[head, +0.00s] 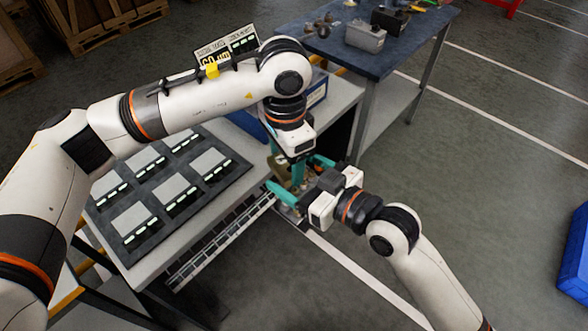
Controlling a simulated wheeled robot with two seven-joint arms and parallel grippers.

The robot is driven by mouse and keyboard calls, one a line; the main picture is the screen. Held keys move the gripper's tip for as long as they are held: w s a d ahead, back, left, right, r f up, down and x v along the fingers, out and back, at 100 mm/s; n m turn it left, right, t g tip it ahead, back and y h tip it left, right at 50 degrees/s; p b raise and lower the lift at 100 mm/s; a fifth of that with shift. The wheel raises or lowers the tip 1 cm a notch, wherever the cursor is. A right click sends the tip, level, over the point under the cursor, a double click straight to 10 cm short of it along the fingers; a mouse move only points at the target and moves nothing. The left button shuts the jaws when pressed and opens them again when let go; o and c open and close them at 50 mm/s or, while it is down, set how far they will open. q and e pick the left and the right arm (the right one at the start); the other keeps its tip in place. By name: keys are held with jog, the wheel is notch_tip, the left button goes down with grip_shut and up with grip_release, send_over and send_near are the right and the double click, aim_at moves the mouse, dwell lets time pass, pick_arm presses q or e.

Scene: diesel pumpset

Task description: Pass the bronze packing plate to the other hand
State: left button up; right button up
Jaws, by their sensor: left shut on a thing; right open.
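The bronze packing plate (282,164) is a small olive-brown piece near the middle of the head view, partly hidden by the grippers. My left gripper (297,173) points down from above and is shut on the plate, holding it near the table's right end. My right gripper (293,172) comes in from the lower right with its teal fingers spread wide apart. One right finger lies in front of the plate area and the other behind it. I cannot tell whether the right fingers touch the plate.
A light table (142,272) carries a dark tray (134,204) with several pale pads. A blue bin (318,92) stands behind my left wrist. A dark-topped bench (398,44) with metal parts is at the back. A blue crate (574,262) is at far right; open floor lies between.

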jog(key=shift+w+a, duration=0.25)
jog(key=shift+a, duration=0.1)
pick_arm(q)
jog(key=shift+r, duration=0.1)
pick_arm(e)
jog(key=c, duration=1.2)
pick_arm(q)
jog(key=o, duration=1)
pick_arm(e)
jog(key=shift+s+r, duration=0.1)
jog(key=shift+c, duration=1.4)
pick_arm(q)
jog(key=o, duration=0.3)
pick_arm(e)
grip_shut()
pick_arm(q)
jog(key=shift+o, duration=1.1)
